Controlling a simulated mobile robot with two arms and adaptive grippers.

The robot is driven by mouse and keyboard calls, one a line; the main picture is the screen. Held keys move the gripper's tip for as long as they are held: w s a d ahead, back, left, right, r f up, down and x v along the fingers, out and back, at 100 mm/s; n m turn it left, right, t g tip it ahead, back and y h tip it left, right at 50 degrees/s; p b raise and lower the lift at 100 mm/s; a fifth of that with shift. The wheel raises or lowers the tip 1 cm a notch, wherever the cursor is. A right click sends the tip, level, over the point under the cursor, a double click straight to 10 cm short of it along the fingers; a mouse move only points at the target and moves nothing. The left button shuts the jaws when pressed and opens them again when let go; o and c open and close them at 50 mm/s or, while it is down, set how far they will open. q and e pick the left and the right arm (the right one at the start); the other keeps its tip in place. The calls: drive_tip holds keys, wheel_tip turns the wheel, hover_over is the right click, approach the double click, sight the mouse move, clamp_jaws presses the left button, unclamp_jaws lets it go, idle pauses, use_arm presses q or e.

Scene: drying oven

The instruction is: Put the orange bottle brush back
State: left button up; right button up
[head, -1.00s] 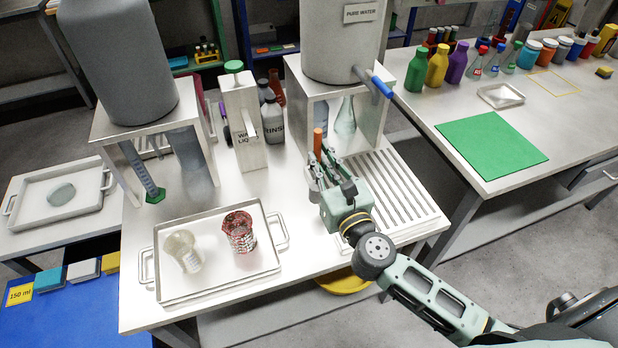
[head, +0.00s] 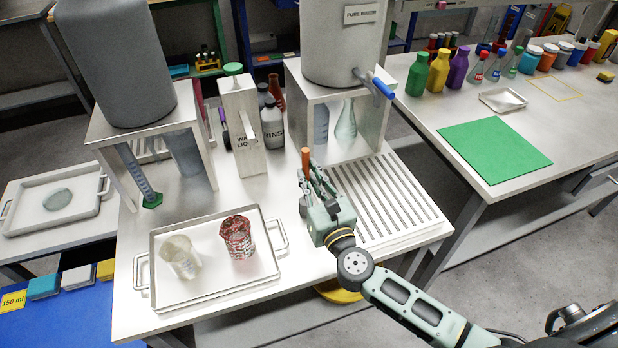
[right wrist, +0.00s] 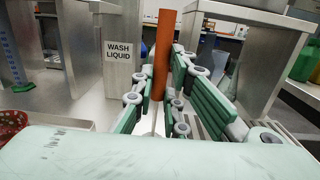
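The orange bottle brush shows as an orange handle (head: 306,160) standing up from my right gripper (head: 310,184) in the head view. In the right wrist view the orange handle (right wrist: 164,55) is upright between the fingers of my right gripper (right wrist: 158,98), with a thin pale rod below it. The gripper is shut on the handle. Its bristles are hidden. The gripper is over the table, left of the slatted drain area (head: 385,200) and in front of the rinse bottle (head: 272,128). My left gripper is not in view.
The wash liquid box (head: 245,135) stands behind, with a purple item (head: 226,138) at its left side. A tray (head: 165,296) with two beakers is at front left. The pure water tank stand (head: 292,95) is behind right. The green mat (head: 492,147) lies on the right table.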

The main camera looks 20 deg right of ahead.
drive_tip(key=o, duration=0.4)
drive_tip(key=shift+o, duration=0.2)
drive_tip(key=shift+r+p, duration=0.25)
drive_tip(key=shift+p, duration=0.05)
drive_tip(key=s+f+b, duration=0.1)
drive_tip(key=s+b, duration=0.1)
drive_tip(key=s, duration=1)
drive_tip(key=shift+d+b, duration=0.3)
drive_tip(key=shift+d, duration=0.1)
